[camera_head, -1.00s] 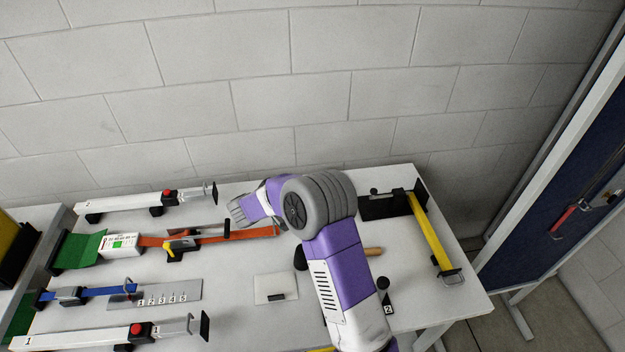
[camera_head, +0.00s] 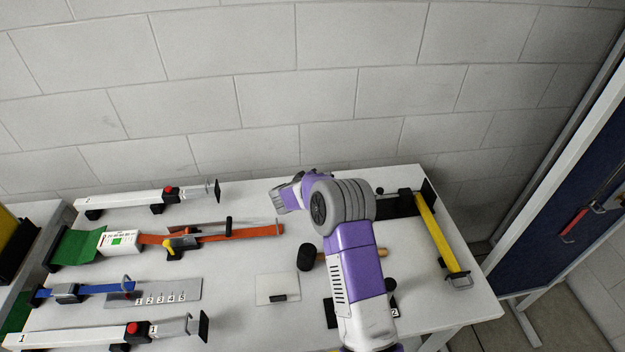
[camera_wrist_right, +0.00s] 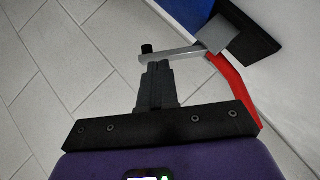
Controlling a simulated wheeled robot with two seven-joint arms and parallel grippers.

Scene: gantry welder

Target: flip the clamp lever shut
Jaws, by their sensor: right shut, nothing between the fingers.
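In the right wrist view, a grey lever (camera_wrist_right: 182,52) with a black knob (camera_wrist_right: 147,48) at its left end reaches out from a grey plate (camera_wrist_right: 230,38) on a dark block. A red bar (camera_wrist_right: 235,92) runs down from there. My right gripper (camera_wrist_right: 158,67) is shut and empty, with its fingertips just below the lever near its knob end. I cannot tell whether they touch. In the head view one of my arms stands in front of the bench, but its fingers cannot be made out. My left gripper is not seen.
The bench (camera_head: 230,315) in the head view holds an orange clamp (camera_head: 255,233), a yellow clamp (camera_head: 436,232), a blue clamp (camera_head: 105,291) and white bars. A block wall stands behind it. Tiled ground (camera_wrist_right: 60,75) lies left of the lever in the wrist view.

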